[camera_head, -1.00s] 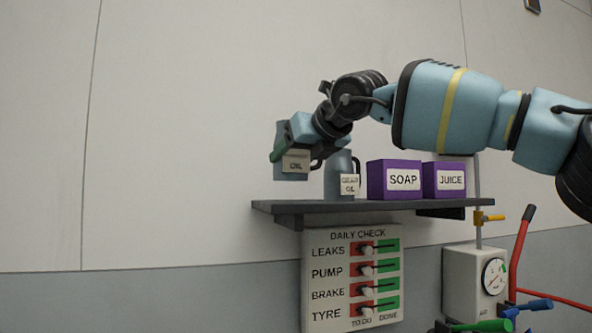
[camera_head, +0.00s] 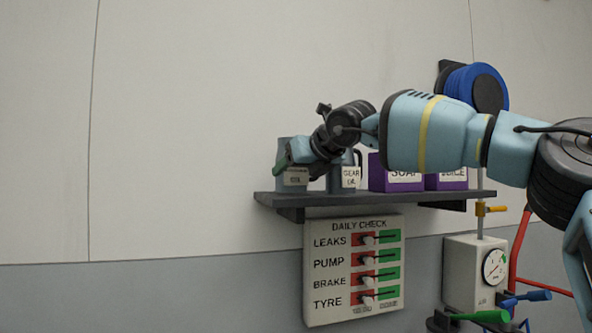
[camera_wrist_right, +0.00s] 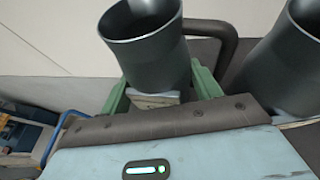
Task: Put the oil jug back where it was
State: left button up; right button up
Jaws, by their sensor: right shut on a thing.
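The oil jug (camera_head: 292,181) is a grey jug with a pale label at the left end of the dark wall shelf (camera_head: 370,197). Its base is at the level of the shelf top; whether it bears on the shelf I cannot tell. My right gripper (camera_head: 284,166) is shut on the oil jug, its green fingers on either side. In the right wrist view the jug (camera_wrist_right: 145,50) stands upright between the green fingers (camera_wrist_right: 160,92), its open mouth and handle showing. The gear oil jug (camera_head: 347,178) stands just right of it, and also shows in the right wrist view (camera_wrist_right: 285,65). My left gripper is not in view.
Purple boxes marked soap (camera_head: 396,180) and juice (camera_head: 447,180) stand further right on the shelf. Below hang a daily check board (camera_head: 353,270) and a gauge box (camera_head: 475,275). A blue reel (camera_head: 478,88) is on the wall behind my arm.

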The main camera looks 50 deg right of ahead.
dwell(0.3)
jog(key=shift+f, duration=0.2)
jog(key=o, duration=0.7)
jog(key=shift+f, duration=0.15)
jog(key=o, duration=0.5)
jog(key=shift+c, duration=0.2)
